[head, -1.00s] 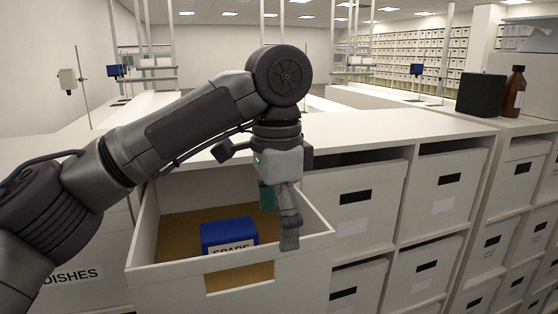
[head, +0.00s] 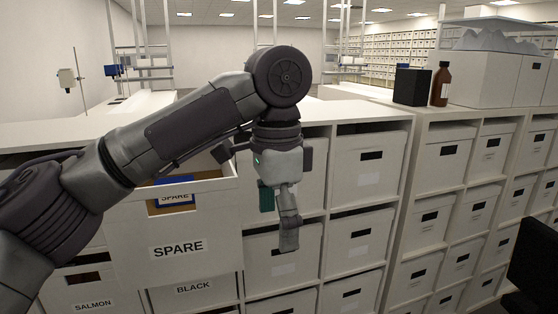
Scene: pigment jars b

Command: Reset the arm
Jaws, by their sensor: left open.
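My left arm comes in from the left, and my left gripper (head: 277,215) hangs pointing down in front of the white shelf fronts. It is open, with no object seen between its fingers. It is to the right of the pulled-out drawer labelled SPARE (head: 195,225). Inside that drawer is a blue box (head: 173,208) that also bears a SPARE label, partly hidden by my arm and the drawer front. My right gripper is not in view.
White boxes (head: 355,165) fill the shelf unit. Drawers labelled BLACK (head: 193,289) and SALMON (head: 93,304) are below. A black box (head: 411,87) and a brown bottle (head: 440,84) stand on top. A dark object (head: 535,265) is at the right edge.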

